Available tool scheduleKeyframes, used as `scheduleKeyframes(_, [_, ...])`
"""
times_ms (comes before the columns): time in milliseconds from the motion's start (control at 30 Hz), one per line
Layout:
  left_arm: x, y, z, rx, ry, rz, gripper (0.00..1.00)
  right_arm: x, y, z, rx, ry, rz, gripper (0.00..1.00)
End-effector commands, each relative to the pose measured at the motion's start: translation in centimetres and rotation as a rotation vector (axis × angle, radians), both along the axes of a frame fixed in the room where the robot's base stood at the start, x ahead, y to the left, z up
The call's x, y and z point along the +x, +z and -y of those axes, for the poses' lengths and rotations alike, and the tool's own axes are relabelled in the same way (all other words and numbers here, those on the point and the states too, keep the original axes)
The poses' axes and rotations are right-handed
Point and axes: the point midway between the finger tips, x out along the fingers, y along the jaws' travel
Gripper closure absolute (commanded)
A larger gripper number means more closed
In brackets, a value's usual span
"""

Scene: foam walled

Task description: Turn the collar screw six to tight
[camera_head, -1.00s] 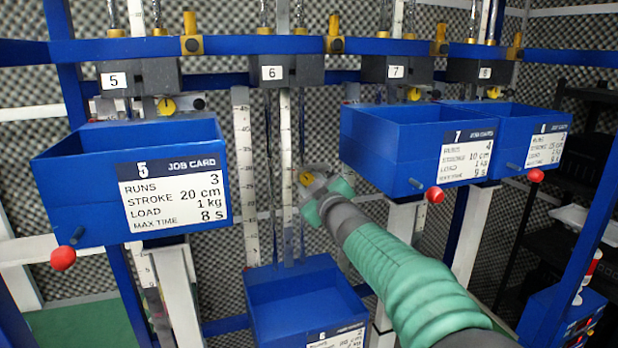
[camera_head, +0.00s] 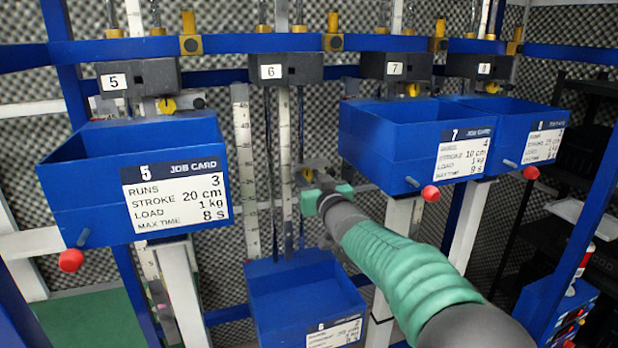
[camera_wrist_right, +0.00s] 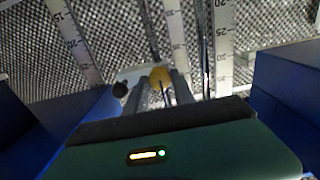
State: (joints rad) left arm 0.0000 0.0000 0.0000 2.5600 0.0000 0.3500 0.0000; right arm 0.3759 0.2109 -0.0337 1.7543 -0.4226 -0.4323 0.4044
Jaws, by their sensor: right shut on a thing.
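My right gripper (camera_head: 312,184) reaches in from the lower right to the ruled rail of station 6, below the block with the number 6 (camera_head: 290,70). In the right wrist view the yellow collar screw (camera_wrist_right: 160,77) sits between the fingertips of my right gripper (camera_wrist_right: 158,88), which are shut on it. A dark round knob (camera_wrist_right: 120,90) shows to the left of the fingers. In the head view the screw is mostly hidden by the gripper. Which way the screw points cannot be told. My left gripper is not in view.
Blue bin 5 (camera_head: 90,196) stands to the left and blue bin 7 (camera_head: 375,160) to the right, with red-tipped rods in front. The bin of station 6 (camera_head: 272,310) hangs low under my arm. Ruled rails (camera_head: 243,160) stand close beside the gripper.

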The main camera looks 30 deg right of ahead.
Motion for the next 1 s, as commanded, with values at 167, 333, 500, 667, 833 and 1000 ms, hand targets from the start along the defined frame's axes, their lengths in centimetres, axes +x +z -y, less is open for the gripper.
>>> scheduleKeyframes(167, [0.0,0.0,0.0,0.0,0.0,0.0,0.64,0.1,-1.0,0.0,0.013,-0.001,-0.016,1.0])
scheduleKeyframes(333, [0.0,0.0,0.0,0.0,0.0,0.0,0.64,0.1,-1.0,0.0,0.012,-0.001,-0.017,1.0])
scheduleKeyframes(500, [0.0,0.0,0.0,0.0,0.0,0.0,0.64,0.1,-0.9,0.0,0.011,-0.001,-0.015,0.58])
scheduleKeyframes(667, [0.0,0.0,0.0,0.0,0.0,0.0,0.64,0.0,-0.5,0.0,0.009,0.0,-0.008,0.48])
scheduleKeyframes(833, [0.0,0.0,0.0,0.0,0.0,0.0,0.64,-0.1,-0.3,0.0,0.007,0.0,-0.004,0.48])
scheduleKeyframes(1000, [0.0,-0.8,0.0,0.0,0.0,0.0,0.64,-1.4,-0.4,-0.3,0.006,-0.001,-0.002,0.48])
